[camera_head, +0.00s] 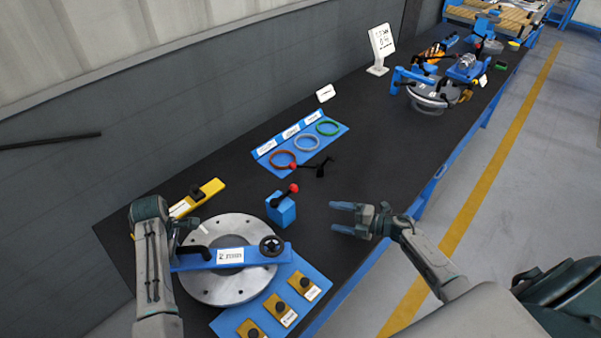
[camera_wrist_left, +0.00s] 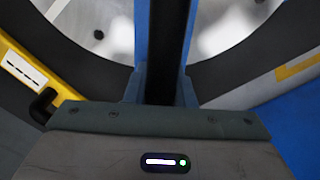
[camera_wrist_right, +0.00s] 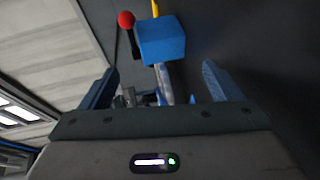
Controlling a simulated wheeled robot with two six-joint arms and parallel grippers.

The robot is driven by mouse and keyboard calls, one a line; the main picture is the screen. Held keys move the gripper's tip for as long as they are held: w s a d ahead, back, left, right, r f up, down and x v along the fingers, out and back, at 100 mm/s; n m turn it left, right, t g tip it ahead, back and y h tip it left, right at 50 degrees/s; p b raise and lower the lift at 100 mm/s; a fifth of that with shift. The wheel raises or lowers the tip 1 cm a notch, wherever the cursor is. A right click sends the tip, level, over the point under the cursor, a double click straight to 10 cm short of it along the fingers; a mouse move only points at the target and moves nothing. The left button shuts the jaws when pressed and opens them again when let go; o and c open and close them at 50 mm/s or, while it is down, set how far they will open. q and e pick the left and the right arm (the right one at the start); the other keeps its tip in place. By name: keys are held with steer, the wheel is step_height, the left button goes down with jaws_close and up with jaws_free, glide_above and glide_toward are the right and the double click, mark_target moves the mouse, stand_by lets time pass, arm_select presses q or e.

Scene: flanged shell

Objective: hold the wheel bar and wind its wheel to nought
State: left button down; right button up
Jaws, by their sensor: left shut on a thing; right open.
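The blue wheel bar (camera_head: 255,256) with a white label lies across the round grey flanged plate (camera_head: 215,289). Its small black wheel (camera_head: 272,246) stands at the bar's right end, and its marks are too small to read. My left gripper (camera_head: 190,249) is shut at the bar's left end, around a dark part (camera_wrist_left: 168,45) between its fingers in the left wrist view; the exact contact is partly hidden. My right gripper (camera_head: 337,218) is open and empty over the table, to the right of the wheel and apart from it.
A blue block with a red-knobbed lever (camera_head: 281,210) stands between the wheel and my right gripper. A blue tray with yellow blocks (camera_head: 302,279) is at the front. Coloured rings (camera_head: 306,142) lie behind. The dark tabletop (camera_head: 375,180) is clear around my right gripper.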

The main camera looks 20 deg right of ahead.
steer(key=d+n+h, duration=0.1)
steer(key=d+n+t+h, duration=0.1)
steer(key=d, duration=0.1)
steer(key=d+n, duration=0.1)
steer(key=d, duration=0.1)
steer(key=shift+w+f+h, duration=0.1)
steer(key=shift+f+h, duration=0.25)
steer(key=shift+h, duration=0.05)
